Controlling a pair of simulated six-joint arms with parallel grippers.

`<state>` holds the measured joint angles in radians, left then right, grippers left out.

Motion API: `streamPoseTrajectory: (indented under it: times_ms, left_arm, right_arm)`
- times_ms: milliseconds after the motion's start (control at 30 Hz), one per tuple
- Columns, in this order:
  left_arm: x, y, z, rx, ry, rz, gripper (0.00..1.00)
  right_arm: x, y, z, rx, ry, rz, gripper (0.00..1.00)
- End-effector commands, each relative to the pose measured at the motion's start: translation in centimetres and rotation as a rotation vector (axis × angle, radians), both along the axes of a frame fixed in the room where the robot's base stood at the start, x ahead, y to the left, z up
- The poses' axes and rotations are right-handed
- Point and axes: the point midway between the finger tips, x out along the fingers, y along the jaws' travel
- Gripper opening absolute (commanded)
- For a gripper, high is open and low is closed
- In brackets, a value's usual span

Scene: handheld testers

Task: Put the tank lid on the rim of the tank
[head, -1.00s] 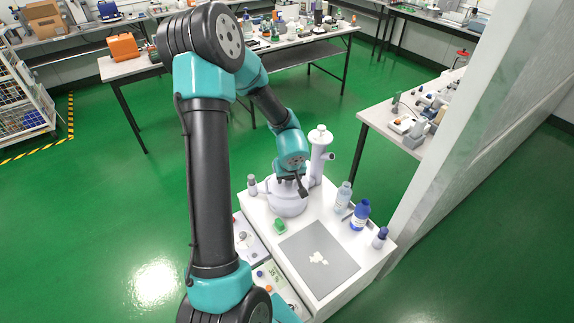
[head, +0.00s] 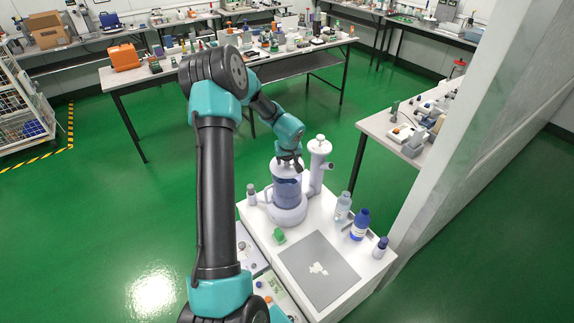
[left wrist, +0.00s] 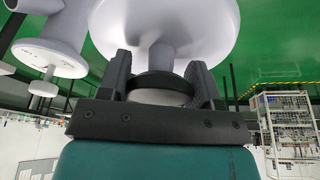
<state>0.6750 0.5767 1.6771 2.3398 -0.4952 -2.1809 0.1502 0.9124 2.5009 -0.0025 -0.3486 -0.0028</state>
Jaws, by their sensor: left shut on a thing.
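In the head view, the tank (head: 288,213) is a pale vessel with a blue part showing at its top, on the white bench. My left gripper (head: 289,158) is above it, shut on the knob of the pale, round tank lid (head: 283,171). The lid is over the tank, with the blue part showing below it; I cannot tell the exact gap to the rim. In the left wrist view, the jaws (left wrist: 162,85) are on either side of the knob, and the lid's wide disc (left wrist: 215,28) fills the top. My right gripper is not in view.
A pale column (head: 318,165) with a side spout stands close behind the tank on the right. Blue and clear bottles (head: 360,224) stand at the right, and a grey mat (head: 318,265) lies in front.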

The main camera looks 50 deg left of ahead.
Motion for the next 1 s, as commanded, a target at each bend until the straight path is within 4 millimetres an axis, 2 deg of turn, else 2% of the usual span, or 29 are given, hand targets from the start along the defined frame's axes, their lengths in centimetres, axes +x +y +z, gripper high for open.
streamPoseTrajectory:
  times_ms: [333, 667, 1000]
  left_arm:
    - [0.2, 0.2, -0.1, 0.000, 0.000, 0.001, 0.33]
    - [0.2, 0.2, -3.4, -0.001, 0.001, 0.000, 0.33]
    - [0.2, 0.2, -3.6, 0.000, 0.000, 0.000, 0.33]
  right_arm:
    - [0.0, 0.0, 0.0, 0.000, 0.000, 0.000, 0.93]
    - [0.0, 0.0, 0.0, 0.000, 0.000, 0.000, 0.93]
    - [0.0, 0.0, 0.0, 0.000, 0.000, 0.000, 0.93]
